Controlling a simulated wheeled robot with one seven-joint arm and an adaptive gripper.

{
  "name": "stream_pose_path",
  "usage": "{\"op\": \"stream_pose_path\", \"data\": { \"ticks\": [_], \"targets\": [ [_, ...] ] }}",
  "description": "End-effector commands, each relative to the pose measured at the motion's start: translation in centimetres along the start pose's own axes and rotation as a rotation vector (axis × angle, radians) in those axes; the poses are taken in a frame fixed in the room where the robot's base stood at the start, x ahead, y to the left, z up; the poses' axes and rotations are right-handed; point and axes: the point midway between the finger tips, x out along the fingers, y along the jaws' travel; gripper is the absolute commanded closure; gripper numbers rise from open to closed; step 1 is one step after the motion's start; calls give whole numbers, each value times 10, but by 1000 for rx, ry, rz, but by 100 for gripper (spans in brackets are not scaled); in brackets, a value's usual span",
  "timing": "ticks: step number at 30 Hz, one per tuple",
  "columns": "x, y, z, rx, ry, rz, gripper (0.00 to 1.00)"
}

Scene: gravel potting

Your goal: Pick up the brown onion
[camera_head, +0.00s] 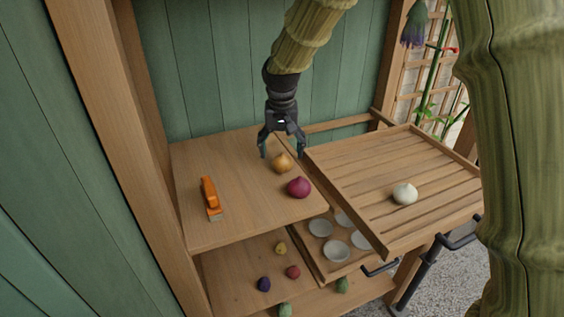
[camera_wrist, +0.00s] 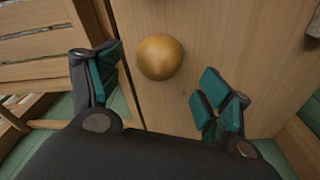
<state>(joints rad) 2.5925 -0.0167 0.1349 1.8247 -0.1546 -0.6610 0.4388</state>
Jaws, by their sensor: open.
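The brown onion (camera_head: 282,163) sits on the upper wooden shelf, close to the shelf's right side. In the wrist view the brown onion (camera_wrist: 160,57) looks round and golden, a little ahead of the space between my fingers. My gripper (camera_head: 282,152) is open and empty, pointing down just above and behind the onion. In the wrist view my gripper (camera_wrist: 155,85) has its teal-padded fingers spread wide, one on each side. No contact with the onion is visible.
A red onion (camera_head: 299,187) lies just in front of the brown one. An orange-handled tool (camera_head: 210,198) lies at the left. A white onion (camera_head: 404,194) rests on the raised slatted tray (camera_head: 350,175) at the right. Small bowls (camera_head: 336,250) and several small vegetables lie below.

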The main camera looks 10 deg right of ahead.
Motion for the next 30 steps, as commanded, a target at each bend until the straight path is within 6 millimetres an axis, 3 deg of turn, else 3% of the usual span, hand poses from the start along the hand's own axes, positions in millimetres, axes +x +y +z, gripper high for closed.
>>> {"op": "stream_pose_path", "data": {
  "ticks": [10, 21, 30],
  "targets": [
    [38, 2, 4, -2, -2, 1, 22],
    [45, 2, 4, -1, 0, 0, 22],
    [44, 2, 4, -1, 0, 0, 73]
  ]
}}
